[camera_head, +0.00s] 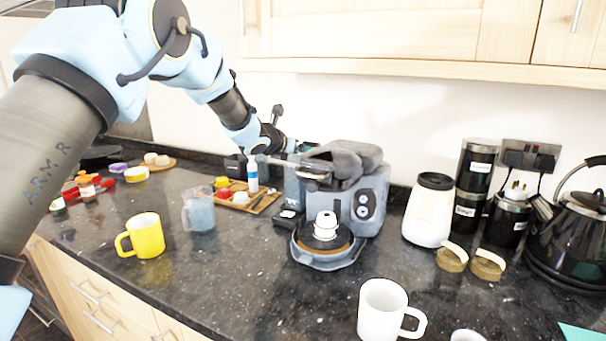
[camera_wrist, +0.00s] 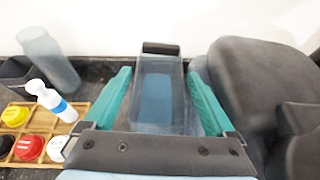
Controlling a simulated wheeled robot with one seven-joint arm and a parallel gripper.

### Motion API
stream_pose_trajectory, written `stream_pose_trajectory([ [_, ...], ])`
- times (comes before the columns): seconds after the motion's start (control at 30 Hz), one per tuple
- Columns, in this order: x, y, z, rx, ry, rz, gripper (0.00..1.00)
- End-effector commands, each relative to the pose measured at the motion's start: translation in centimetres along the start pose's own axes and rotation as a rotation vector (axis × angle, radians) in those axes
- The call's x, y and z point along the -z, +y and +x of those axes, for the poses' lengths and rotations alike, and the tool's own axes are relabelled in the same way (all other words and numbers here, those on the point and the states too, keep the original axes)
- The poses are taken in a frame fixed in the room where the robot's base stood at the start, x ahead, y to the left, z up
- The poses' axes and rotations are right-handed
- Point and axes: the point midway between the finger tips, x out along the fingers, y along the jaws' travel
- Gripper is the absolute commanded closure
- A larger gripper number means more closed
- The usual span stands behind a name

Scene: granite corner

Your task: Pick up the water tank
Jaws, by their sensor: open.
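The water tank (camera_wrist: 158,90) is a translucent grey-blue box with a dark top edge or handle. In the wrist view it stands upright between the two green fingers of my gripper (camera_wrist: 160,76). In the head view the tank (camera_head: 294,190) shows as a bluish strip at the left of the grey coffee machine (camera_head: 368,195).
The machine's dark body (camera_wrist: 255,85) is close on the right of my fingers. A wooden tray (camera_wrist: 95,115) with small pots and a white-blue bottle (camera_wrist: 52,102) lies to the left, beside a translucent cylinder (camera_wrist: 45,55). A yellow mug (camera_head: 147,236) and clear jug (camera_head: 199,209) stand further left.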

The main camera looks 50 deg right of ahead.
Motion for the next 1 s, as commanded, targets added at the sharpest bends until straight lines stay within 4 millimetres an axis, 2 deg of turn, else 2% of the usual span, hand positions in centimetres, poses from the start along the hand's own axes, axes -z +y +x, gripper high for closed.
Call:
stream_pose_trajectory([
  [0.2, -0.1, 0.1, 1.8, 0.000, 0.000, -0.001, 0.10],
  [0.47, 0.0, 0.1, 2.0, -0.001, 0.000, -0.001, 0.10],
  [1.0, 0.0, 0.1, 2.0, 0.000, 0.000, -0.001, 0.69],
])
